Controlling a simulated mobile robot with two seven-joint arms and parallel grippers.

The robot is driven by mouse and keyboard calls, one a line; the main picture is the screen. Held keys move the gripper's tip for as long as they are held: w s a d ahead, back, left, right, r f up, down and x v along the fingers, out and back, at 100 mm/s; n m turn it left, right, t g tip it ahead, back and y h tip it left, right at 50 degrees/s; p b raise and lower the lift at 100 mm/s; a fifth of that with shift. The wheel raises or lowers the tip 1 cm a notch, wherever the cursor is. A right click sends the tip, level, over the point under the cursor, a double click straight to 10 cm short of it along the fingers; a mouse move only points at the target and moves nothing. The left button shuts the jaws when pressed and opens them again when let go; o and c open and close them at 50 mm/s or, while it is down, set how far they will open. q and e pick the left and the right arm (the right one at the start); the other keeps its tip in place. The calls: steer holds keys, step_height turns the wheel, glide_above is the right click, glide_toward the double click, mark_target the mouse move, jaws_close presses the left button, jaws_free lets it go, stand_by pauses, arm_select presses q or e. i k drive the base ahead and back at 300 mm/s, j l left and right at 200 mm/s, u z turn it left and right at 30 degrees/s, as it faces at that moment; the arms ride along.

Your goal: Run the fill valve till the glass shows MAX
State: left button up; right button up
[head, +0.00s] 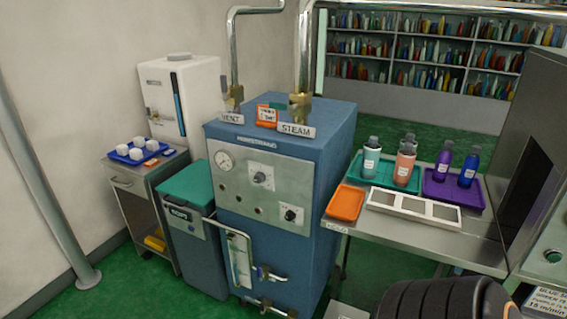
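A blue steam generator cabinet (262,225) stands in the middle of the head view. An upright sight glass (239,259) in a pale frame is mounted low on its front left. Its level and any MAX mark are too small to read. A small valve with a lever (270,273) sits just right of the glass. Another valve or pipe fitting (268,306) is lower, near the bottom edge. I cannot tell which is the fill valve. Neither gripper is in view, and nothing is seen touching the valves.
The cabinet front has a round gauge (224,160) and knobs. A green-lidded bin (186,206) stands close at its left. A steel table (445,237) with trays and bottles is at its right. A dark ribbed object (440,301) blocks the bottom right.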

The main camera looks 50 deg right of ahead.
mark_target(260, 272)
steer(key=z, duration=1.85)
steer(key=i+j+z, duration=0.15)
steer(key=j+z, duration=0.15)
steer(key=z, duration=0.15)
steer(key=i+j+z, duration=0.1)
steer(key=j+z, duration=0.55)
steer(key=j, duration=0.2)
steer(key=i+j+z, duration=0.15)
steer(key=j, duration=0.25)
steer(key=j+z, duration=0.2)
steer(key=j, duration=1.65)
